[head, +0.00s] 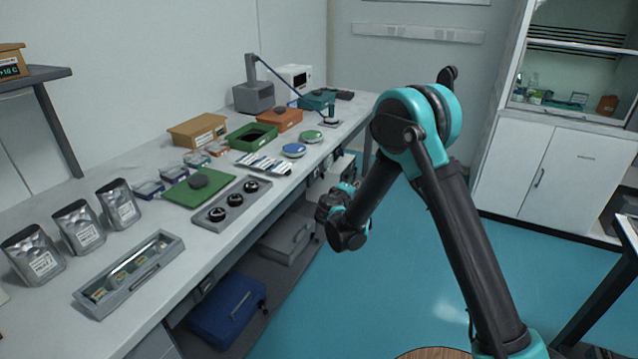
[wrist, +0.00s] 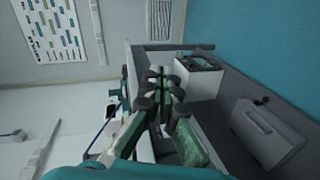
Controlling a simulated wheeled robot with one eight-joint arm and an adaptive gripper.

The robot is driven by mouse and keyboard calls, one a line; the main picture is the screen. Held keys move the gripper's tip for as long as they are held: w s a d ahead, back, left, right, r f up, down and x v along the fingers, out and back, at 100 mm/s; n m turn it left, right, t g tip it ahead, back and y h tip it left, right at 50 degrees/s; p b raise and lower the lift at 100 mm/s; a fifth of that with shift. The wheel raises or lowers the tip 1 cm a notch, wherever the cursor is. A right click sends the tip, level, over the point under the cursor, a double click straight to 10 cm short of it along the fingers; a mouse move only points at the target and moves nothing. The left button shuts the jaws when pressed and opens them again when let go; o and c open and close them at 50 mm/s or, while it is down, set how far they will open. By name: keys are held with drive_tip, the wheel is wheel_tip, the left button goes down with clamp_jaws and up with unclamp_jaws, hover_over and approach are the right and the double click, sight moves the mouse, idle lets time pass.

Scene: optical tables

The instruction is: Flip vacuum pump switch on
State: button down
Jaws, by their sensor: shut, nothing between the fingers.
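My gripper (wrist: 162,76) shows in the wrist view with its dark and green fingers together and nothing between them. In the head view my arm hangs bent over the aisle, with its wrist beside the front edge of the long bench. I cannot make out a vacuum pump or its switch for certain. A pale box-shaped unit (wrist: 200,76) with dark parts shows past the fingertips in the wrist view, under the bench. It may be the pump, but it is too small to tell. My gripper is apart from it.
The bench (head: 205,240) holds pouches, trays and boxes. A blue toolbox (head: 228,306) and a grey case (head: 287,238) lie on the shelf below; a grey case (wrist: 266,133) also shows in the wrist view. Blue floor (head: 400,270) is free between bench and white cabinets (head: 545,170).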

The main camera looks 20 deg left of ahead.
drive_tip(key=s+a+f+n+t+y, duration=0.1)
drive_tip(key=s+a+f+n+y, duration=0.1)
drive_tip(key=a, duration=0.6)
drive_tip(key=s+a+f+n+t+y, duration=0.1)
drive_tip(key=s+a+f+n+y, duration=0.1)
drive_tip(key=s+a, duration=0.3)
drive_tip(key=a+f+n, duration=0.1)
drive_tip(key=a, duration=0.2)
drive_tip(key=shift+s+a+f, duration=0.2)
drive_tip(key=shift+a+f, duration=0.05)
drive_tip(key=shift+a, duration=0.15)
approach(321, 176)
drive_tip(key=shift+t, duration=0.3)
drive_tip(key=w+a, duration=0.2)
drive_tip(key=a, duration=0.1)
drive_tip(key=shift+w+a+f, duration=0.15)
drive_tip(key=shift+w+f, duration=0.05)
drive_tip(key=shift+w, duration=0.1)
drive_tip(key=shift+w+d, duration=0.55)
drive_tip(key=shift+w, duration=0.2)
drive_tip(key=shift+w+d, duration=0.6)
drive_tip(key=shift+w, duration=0.15)
drive_tip(key=shift+y, duration=0.3)
